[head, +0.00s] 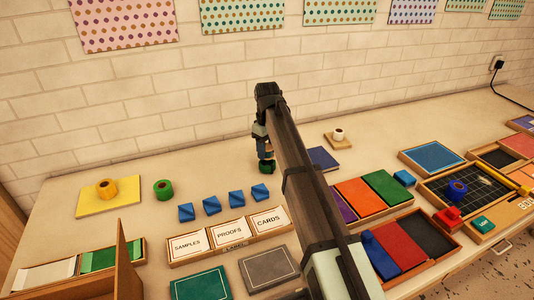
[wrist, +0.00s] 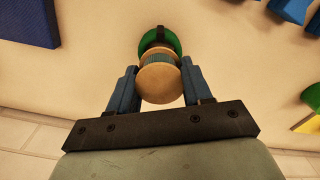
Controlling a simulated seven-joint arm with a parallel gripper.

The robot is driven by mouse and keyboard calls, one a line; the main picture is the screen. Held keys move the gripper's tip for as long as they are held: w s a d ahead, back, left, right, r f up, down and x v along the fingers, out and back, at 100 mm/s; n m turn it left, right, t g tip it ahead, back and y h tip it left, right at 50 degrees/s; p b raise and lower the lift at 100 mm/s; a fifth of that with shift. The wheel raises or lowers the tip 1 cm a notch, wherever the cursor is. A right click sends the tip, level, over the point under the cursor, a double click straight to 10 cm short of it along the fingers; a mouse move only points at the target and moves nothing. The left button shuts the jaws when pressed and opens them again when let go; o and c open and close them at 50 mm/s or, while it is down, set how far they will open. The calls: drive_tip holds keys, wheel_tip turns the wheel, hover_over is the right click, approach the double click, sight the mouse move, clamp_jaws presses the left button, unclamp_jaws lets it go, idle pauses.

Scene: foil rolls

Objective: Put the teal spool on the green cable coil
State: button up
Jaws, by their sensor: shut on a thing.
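My gripper (head: 264,153) is shut on the teal spool, low over the table in the middle of the head view. In the wrist view the spool (wrist: 158,84) sits between the two blue fingers (wrist: 160,88); its pale wooden ends show, with a narrow teal band between them. The green cable coil (head: 266,167) is directly below the gripper in the head view. In the wrist view the coil (wrist: 172,40) shows just beyond the spool's far end, with a dark band on it. I cannot tell whether spool and coil touch.
A dark blue panel (head: 322,158) and a white roll (head: 338,134) are to the right.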

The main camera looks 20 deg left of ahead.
sight(267, 147)
drive_tip(key=shift+f, duration=0.9)
drive_tip(key=shift+f, duration=0.1)
drive_tip(key=o, duration=1)
wheel_tip(267, 147, up, 12)
drive_tip(key=shift+r, duration=0.1)
